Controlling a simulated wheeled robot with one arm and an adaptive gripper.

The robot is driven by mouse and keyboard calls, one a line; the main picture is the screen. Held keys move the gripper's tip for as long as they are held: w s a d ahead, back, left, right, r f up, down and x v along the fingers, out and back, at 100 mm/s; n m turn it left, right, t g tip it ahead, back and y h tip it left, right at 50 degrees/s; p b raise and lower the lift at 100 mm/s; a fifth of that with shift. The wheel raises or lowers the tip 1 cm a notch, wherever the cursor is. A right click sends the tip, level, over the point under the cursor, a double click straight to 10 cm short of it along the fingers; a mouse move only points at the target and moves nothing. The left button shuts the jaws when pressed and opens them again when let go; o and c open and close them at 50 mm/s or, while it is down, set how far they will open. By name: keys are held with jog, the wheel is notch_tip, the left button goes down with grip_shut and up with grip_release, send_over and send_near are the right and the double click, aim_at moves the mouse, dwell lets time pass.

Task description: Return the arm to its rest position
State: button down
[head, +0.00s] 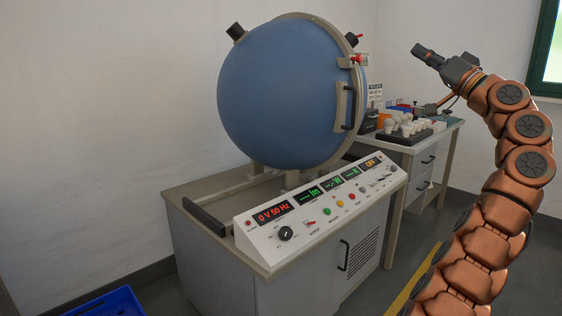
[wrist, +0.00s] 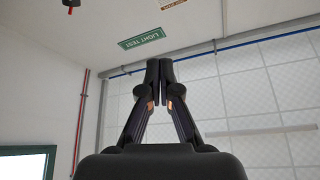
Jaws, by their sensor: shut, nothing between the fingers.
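My gripper (head: 418,49) is at the upper right of the head view, raised in the air at the end of my copper-coloured arm (head: 507,185). It points left and up, apart from everything around it. In the wrist view my gripper (wrist: 159,66) has its two black fingertips together, with nothing between them. Behind it the wrist view shows the ceiling and upper wall, with a green "LIGHT TEST" sign (wrist: 142,40).
A large blue sphere (head: 280,95) stands on a cabinet with a sloped control panel (head: 325,205); its display reads "0 V 50 Hz". A bench behind holds a dark tray of bulbs (head: 405,132). A blue crate (head: 108,302) sits at the lower left.

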jog(key=w+r+m+g+p, duration=0.1)
jog(key=w+r+m+p, duration=0.15)
jog(key=w+p, duration=0.25)
jog(key=s+a+g+p, duration=0.1)
jog(key=a+g+p, duration=0.45)
jog(key=a, duration=0.85)
jog(key=s+a+f+n+g+h+p, duration=0.1)
jog(key=s+a+f+g+p, duration=0.25)
jog(key=s+a, duration=0.4)
jog(key=s+a+f+g+h+p, duration=0.1)
jog(key=s+a+f+g+p, duration=0.25)
jog(key=s+a, duration=0.35)
jog(key=s+d+f+g+h+p, duration=0.1)
jog(key=s+f+g+h+p, duration=0.15)
jog(key=s+f, duration=0.5)
jog(key=s+d+f+g+h+p, duration=0.1)
jog(key=s+f+g+h+p, duration=0.2)
jog(key=s, duration=0.8)
jog(key=s+d+f+g+h+p, duration=0.1)
jog(key=s+d+f, duration=0.3)
jog(key=s, duration=0.6)
jog(key=s+d+f+g+h+p, duration=0.1)
jog(key=s+d+f+h+p, duration=0.3)
jog(key=s+d, duration=0.4)
jog(key=s, duration=0.3)
jog(key=shift+f, duration=0.3)
